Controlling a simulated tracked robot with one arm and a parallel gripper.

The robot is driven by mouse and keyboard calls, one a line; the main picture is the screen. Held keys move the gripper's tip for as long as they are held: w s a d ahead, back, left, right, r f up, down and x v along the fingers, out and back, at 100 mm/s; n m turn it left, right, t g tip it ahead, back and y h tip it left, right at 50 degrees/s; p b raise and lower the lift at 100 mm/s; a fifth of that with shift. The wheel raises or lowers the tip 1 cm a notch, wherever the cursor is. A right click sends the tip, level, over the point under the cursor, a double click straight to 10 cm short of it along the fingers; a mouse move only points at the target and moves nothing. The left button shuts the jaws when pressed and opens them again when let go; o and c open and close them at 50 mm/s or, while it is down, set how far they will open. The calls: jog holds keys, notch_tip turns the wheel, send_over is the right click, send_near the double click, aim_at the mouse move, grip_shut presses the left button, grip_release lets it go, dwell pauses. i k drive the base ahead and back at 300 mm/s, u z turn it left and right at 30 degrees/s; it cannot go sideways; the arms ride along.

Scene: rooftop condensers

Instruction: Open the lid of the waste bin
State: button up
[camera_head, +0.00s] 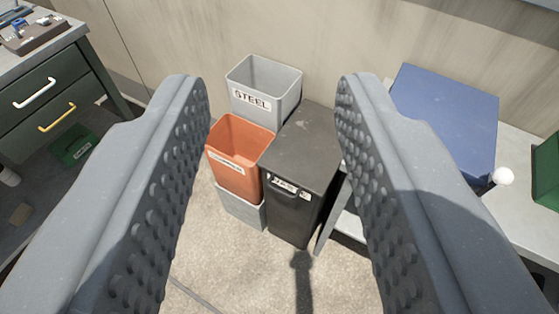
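The waste bin (291,213) is dark and upright on the floor near the middle of the view. Its flat dark lid (303,143) lies shut on top, and a white label and a dark handle-like bar show on its front, the label too small to read. My gripper (272,100) is open, its two grey studded fingers wide apart on either side of the view. Nothing is between the fingertips; the bin appears beyond and below them. The right finger hides part of the lid's right side.
An orange open bin (236,172) on a grey box and a grey bin (263,90) labelled STEEL stand left of the waste bin. A bench with a blue box (446,120) is at right, a green drawer cabinet (50,100) at left. The floor in front is mostly clear.

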aim_at(306, 153)
jog(key=u, duration=0.75)
jog(key=k, duration=0.9)
jog(key=z, duration=0.65)
jog(key=i, duration=1.05)
jog(key=u, duration=0.05)
